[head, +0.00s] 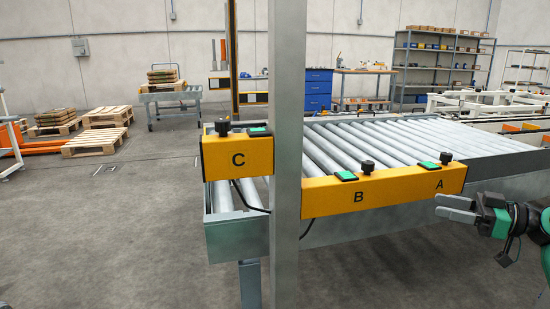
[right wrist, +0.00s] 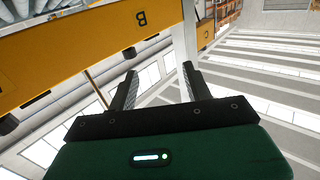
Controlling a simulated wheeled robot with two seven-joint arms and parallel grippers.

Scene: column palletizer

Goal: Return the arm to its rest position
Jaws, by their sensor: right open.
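My right gripper (head: 456,208) is at the right side of the head view, in front of the roller conveyor and just below the yellow panel's A end. Its two fingers are apart with nothing between them. In the right wrist view the fingers (right wrist: 157,90) also stand open and empty, with the yellow panel (right wrist: 80,45) beyond them at upper left. My left gripper is in neither view.
The yellow control panel (head: 400,190) marked B and A and another panel (head: 238,158) marked C sit on the roller conveyor (head: 400,138). A grey post (head: 286,150) stands in front. Pallets (head: 95,144) lie at back left.

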